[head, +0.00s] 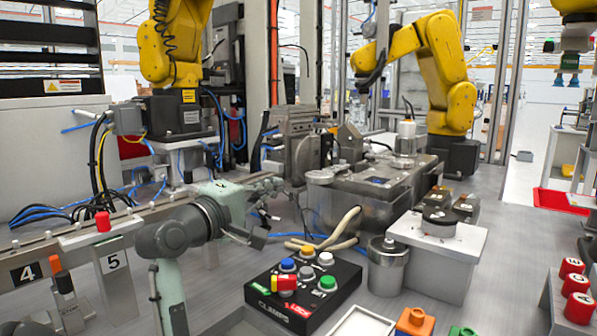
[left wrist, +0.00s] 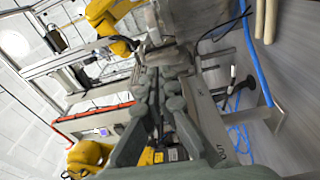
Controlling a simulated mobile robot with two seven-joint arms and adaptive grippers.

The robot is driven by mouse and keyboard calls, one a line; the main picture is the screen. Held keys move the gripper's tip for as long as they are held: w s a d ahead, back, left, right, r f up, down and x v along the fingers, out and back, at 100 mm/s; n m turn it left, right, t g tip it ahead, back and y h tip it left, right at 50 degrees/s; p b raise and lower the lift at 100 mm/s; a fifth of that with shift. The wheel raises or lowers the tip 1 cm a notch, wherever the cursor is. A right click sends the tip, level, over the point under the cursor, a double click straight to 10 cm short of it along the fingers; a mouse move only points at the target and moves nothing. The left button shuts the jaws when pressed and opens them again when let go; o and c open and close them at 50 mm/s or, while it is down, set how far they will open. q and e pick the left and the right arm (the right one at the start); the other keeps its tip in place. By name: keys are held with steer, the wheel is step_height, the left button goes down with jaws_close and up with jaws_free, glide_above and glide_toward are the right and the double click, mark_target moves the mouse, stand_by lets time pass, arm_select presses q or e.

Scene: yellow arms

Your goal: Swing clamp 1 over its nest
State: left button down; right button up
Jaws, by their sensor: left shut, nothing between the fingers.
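My left gripper (head: 272,186) reaches in from the left over the grey rail, beside the grey metal fixture. In the left wrist view its fingers (left wrist: 158,82) are closed together with nothing between them. No part readable as clamp 1 shows in either view, and I cannot tell which fixture is its nest. A black control box (head: 303,288) marked CLAMPS and LOCK has several coloured buttons and stands right of and nearer than the gripper, apart from it. A white block (head: 455,240) with a dark round part (head: 439,217) on top stands farther right. My right gripper is not in view.
A metal canister (head: 387,268) stands right of the box. Red knobs (head: 577,287) are at the far right.

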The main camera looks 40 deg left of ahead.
mark_target(329, 173)
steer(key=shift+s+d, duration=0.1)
arm_select(q)
steer(key=p+x, duration=0.1)
steer(key=x, duration=0.9)
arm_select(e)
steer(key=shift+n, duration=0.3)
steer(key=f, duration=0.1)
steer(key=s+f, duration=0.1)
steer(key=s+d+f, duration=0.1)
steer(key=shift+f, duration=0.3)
arm_select(q)
steer(key=shift+d+r, duration=0.1)
steer(key=shift+d, duration=0.05)
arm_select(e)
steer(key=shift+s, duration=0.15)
